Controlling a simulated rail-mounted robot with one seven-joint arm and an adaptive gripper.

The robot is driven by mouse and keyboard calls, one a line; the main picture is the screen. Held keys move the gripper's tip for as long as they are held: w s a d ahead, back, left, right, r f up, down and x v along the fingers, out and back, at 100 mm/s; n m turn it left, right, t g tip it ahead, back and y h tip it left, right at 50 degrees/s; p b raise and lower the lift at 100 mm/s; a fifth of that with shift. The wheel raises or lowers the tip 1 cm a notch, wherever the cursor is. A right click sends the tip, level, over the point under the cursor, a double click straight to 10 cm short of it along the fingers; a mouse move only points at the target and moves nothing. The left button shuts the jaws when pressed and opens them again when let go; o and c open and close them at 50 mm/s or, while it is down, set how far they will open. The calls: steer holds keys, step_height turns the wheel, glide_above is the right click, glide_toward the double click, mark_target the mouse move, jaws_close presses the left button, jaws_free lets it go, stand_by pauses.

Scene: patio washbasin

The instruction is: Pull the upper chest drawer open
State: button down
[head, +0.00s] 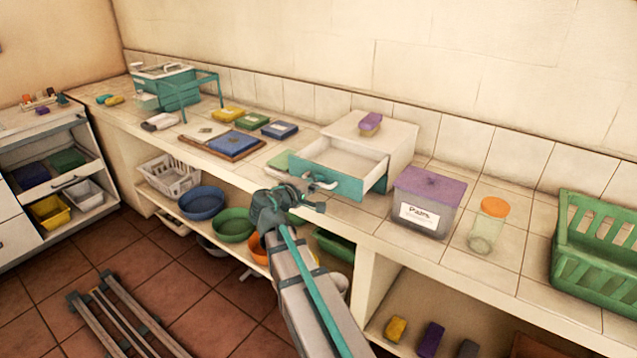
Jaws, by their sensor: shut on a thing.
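The small white chest (398,138) stands on the tiled counter. Its drawer (318,152), with a teal front, is pulled well out toward me and looks empty inside. I cannot make out a second drawer below it. The drawer's pale handle (325,184) is at the left half of the front. My gripper (312,186) is at this handle, shut on it, reaching up from in front of the counter. The gripper partly hides the handle and the left end of the drawer front.
A purple and tan block (371,122) lies on the chest. Right of it stand a purple-lidded box (428,200), an orange-lidded jar (487,225) and a green crate (597,250). A wooden tray (215,145) lies left of the drawer.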

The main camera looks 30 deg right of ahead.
steer(key=c, duration=1.5)
jaws_free()
steer(key=v, duration=1.2)
